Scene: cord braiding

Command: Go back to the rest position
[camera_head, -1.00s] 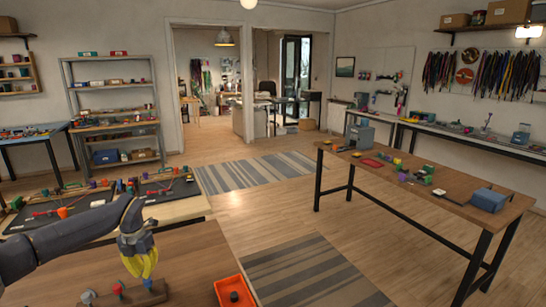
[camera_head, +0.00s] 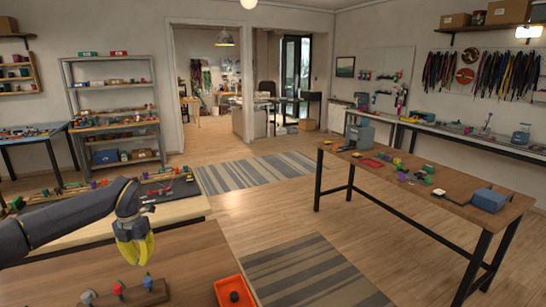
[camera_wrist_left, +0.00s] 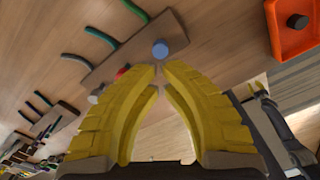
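My left gripper (camera_head: 137,262) has yellow fingers and hangs over the wooden table at lower left, above a small wooden block (camera_head: 158,292) with grey, red and blue pegs. In the left wrist view the finger pair (camera_wrist_left: 160,72) arches inward, the tips nearly meet, and nothing shows between them. The block also shows there (camera_wrist_left: 125,50), beyond the fingertips, with a blue round peg top (camera_wrist_left: 160,50) just past the tips. My right gripper is not seen in the head view.
An orange tray (camera_head: 220,288) with a dark round piece stands right of the block. Short green and dark cords (camera_wrist_left: 76,61) lie beside the block. A side table with loose parts stands behind my left arm. Open floor lies toward a long brown table (camera_head: 425,190) at right.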

